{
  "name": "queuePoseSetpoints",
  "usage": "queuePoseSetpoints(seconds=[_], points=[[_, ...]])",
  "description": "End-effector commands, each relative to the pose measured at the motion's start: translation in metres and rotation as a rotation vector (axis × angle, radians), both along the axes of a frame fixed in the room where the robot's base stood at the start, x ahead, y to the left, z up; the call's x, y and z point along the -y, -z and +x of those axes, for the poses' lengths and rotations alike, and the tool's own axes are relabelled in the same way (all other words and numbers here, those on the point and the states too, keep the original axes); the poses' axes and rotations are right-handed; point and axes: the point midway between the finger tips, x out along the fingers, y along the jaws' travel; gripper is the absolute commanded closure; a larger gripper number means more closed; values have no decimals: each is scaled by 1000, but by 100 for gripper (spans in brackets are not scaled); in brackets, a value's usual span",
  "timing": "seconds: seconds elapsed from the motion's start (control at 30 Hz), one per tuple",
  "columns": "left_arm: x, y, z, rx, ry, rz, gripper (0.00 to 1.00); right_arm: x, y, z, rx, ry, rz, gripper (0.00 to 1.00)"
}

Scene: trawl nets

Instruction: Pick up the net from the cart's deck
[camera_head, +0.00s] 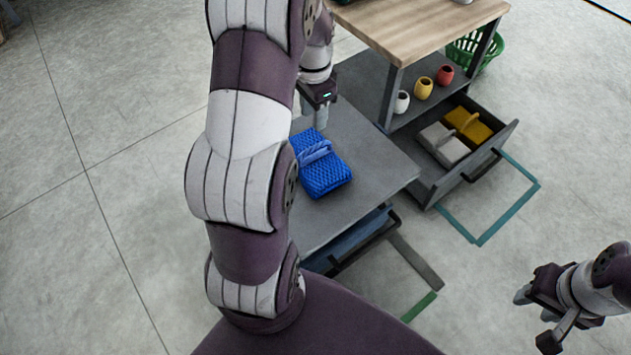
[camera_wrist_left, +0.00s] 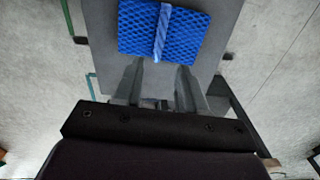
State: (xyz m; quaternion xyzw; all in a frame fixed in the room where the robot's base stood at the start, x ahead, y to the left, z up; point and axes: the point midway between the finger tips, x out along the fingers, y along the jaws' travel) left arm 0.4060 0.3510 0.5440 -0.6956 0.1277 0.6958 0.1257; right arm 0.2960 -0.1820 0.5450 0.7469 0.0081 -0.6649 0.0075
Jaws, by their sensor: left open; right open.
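A blue folded net (camera_head: 322,170) with a raised blue strap across it lies on the grey deck of the cart (camera_head: 378,162). The net also shows at the top of the left wrist view (camera_wrist_left: 188,32), its strap running between and beyond the fingertips. My left gripper (camera_head: 318,119) is open and empty, just behind the net in the head view and apart from it. Its two fingers (camera_wrist_left: 157,78) point towards the net in the left wrist view. My right gripper (camera_head: 534,315) is open and empty at the lower right, over the floor, away from the cart.
A wooden-topped bench (camera_head: 420,28) stands behind the cart, with white, yellow and red pots (camera_head: 424,88) on its shelf. Its open drawer (camera_head: 500,136) holds grey and yellow bundles. A green basket (camera_head: 468,50) stands behind. Floor at left is clear.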

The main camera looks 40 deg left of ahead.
Motion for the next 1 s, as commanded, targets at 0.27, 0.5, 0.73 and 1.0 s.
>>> queuePoseSetpoints(seconds=[0.27,0.5,0.73,1.0], points=[[-3,51,0,-4,4,-2,60,0,35,0,1,0,0,57],[-3,90,1,0,4,0,60,0,61,0,1,0,0,57],[-2,131,3,-1,4,-1,60,0,100,0,0,0,0,57],[-2,130,3,-1,4,-1,69,0,97,0,1,0,0,57]])
